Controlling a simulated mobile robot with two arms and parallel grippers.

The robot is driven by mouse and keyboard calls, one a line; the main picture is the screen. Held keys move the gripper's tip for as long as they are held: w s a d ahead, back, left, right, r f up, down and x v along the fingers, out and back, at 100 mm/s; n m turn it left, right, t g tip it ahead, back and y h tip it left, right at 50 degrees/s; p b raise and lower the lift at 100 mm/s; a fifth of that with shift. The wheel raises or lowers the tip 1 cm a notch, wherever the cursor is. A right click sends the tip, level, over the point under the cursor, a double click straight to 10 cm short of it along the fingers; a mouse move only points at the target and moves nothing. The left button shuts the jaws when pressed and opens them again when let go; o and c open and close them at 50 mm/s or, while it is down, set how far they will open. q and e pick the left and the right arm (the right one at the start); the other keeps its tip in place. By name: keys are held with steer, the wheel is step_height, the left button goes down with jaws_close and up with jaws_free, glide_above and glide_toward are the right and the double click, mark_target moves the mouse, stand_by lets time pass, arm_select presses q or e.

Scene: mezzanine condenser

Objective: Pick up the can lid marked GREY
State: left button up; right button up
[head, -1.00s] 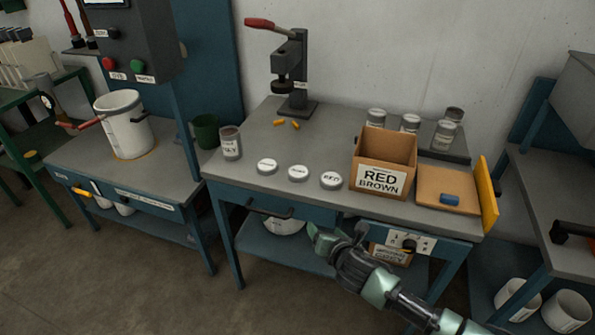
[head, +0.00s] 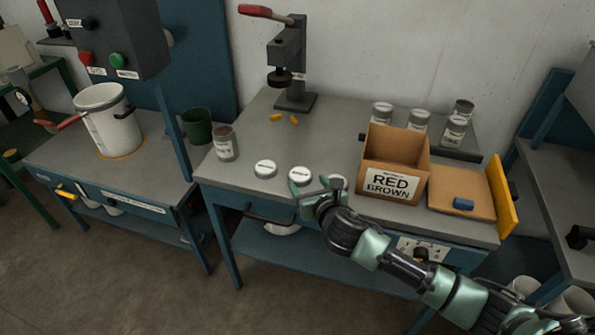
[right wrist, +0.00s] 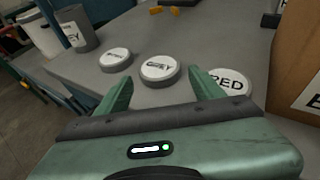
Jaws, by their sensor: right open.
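The can lid marked GREY (right wrist: 160,71) is a round white-topped disc with a dark grey rim. It lies flat on the bench in the right wrist view, and in the head view it is the middle lid (head: 300,173) of a row of three. My right gripper (head: 311,188) is open and empty at the bench's front edge. In the right wrist view its two green fingers (right wrist: 158,82) point at the GREY lid, with the tips at its near left and right sides. I cannot tell whether they touch it. My left gripper is not in view.
The RED lid (right wrist: 229,83) lies close beside the right finger; another lid (right wrist: 116,59) lies to the left. A RED BROWN cardboard box (head: 391,185) stands to the right. A grey-labelled can (head: 226,144), a lever press (head: 290,70) and orange plugs (head: 277,117) are also on the bench.

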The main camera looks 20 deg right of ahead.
mark_target(301, 175)
steer(key=shift+w+f, duration=0.2)
steer(key=shift+w, duration=0.4)
steer(key=x, duration=0.4)
steer(key=shift+w+a+f, duration=0.1)
steer(key=shift+w+f, duration=0.05)
steer(key=shift+w, duration=0.1)
steer(key=shift+w+f, duration=0.1)
steer(key=shift+w, duration=0.05)
steer(key=c, duration=1)
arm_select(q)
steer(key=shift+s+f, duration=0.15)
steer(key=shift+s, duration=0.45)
